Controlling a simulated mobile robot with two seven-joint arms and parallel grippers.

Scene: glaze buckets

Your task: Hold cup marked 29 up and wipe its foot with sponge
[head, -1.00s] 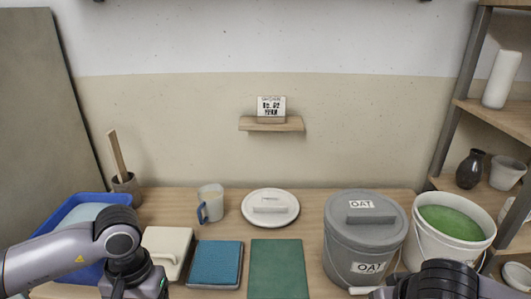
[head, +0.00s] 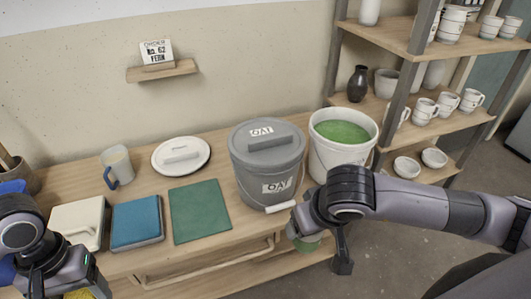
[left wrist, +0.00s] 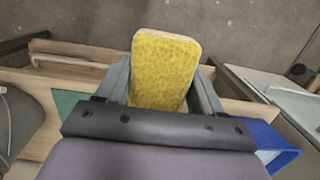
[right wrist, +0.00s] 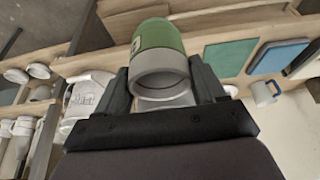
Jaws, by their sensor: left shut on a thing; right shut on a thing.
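My right gripper (right wrist: 160,92) is shut on a cup (right wrist: 158,40) with a green glazed body and a bare grey end, which is towards the wrist camera. A small mark on its side is too small to read. In the head view this cup (head: 307,245) is partly hidden by the gripper, held in the air in front of the table's front edge. My left gripper (left wrist: 163,100) is shut on a yellow sponge (left wrist: 163,65). Only a sliver of the sponge (head: 80,294) shows at the bottom left of the head view. Sponge and cup are well apart.
A grey lidded bucket (head: 266,165) marked OAT and a white bucket (head: 323,158) of green glaze stand at the table's right. Shelves (head: 440,125) hold cups.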

